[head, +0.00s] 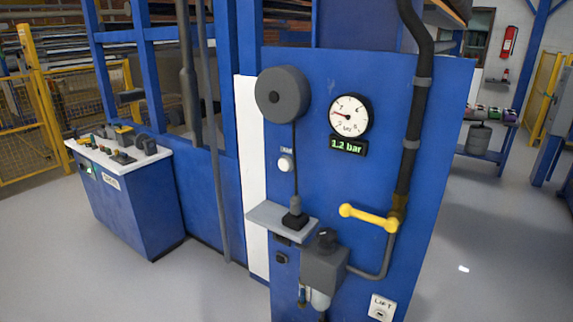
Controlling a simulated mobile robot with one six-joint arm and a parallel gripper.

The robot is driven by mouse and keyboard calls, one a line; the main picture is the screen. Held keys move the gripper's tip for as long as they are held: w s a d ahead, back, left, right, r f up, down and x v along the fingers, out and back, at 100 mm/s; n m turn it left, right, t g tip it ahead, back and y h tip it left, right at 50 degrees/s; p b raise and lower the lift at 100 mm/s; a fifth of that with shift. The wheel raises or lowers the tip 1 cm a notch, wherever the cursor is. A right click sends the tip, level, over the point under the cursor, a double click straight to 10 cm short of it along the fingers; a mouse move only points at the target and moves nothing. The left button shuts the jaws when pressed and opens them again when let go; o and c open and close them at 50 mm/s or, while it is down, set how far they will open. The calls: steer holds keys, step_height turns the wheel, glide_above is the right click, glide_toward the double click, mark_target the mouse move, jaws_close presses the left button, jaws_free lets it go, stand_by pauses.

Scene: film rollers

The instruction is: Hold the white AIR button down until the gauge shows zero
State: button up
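A white round button (286,163) sits on the blue panel (330,75), under a small label too small to read surely. Nothing touches the button. A round white gauge (350,117) with a red needle is up and right of it; the needle points to the left part of the dial. The green digital readout (348,146) below the dial appears to read 1.2 bar. My gripper is not in view.
A grey reel (282,94) hangs a cord beside the button to a black tool on a grey shelf (268,218). A yellow lever (368,217) and black hose (412,120) are right. A control desk (118,157) stands left. Floor in front is clear.

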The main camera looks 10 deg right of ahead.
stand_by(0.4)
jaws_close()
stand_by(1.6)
